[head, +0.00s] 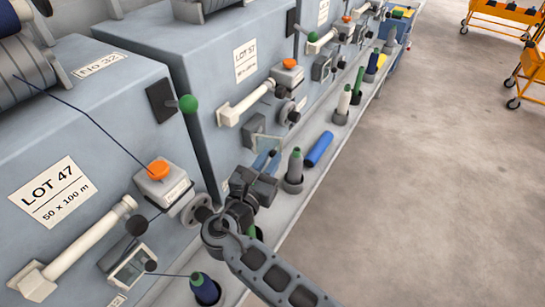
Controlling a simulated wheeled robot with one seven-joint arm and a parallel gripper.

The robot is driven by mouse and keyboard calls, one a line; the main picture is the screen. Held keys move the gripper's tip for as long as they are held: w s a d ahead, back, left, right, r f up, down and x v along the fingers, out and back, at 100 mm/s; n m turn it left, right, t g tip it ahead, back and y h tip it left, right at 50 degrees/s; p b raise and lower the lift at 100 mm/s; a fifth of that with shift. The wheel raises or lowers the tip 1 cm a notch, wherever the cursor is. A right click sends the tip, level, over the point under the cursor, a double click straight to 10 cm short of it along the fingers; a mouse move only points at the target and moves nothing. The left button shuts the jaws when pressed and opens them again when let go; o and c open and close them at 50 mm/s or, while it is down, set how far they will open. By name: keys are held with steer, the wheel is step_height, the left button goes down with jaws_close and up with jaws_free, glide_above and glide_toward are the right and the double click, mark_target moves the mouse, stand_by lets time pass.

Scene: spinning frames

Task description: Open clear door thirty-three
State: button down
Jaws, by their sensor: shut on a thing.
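The clear door (268,140) is a small see-through pane low on the front of the machine marked LOT 57 (245,62). Its pane appears to stand out at an angle from the machine front. I cannot read a number thirty-three; the machine to its left carries the label No 32 (100,66). My gripper (267,161) is at the pane's lower edge, shut on the door's handle, which its fingers hide. My arm comes up from the bottom of the view.
An orange-topped box (287,75), a white roller (245,103) and a handwheel (287,113) sit above the door. The floor (400,200) beyond is clear; orange carts (505,15) stand far right.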

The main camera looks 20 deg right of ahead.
steer(key=shift+a+m+g+h, duration=0.15)
steer(key=shift+m+g+h, duration=0.15)
steer(key=shift+g, duration=0.1)
steer(key=c, duration=1)
jaws_free()
steer(key=v, duration=0.7)
steer(key=shift+s+a, duration=0.25)
steer(key=shift+s, duration=0.05)
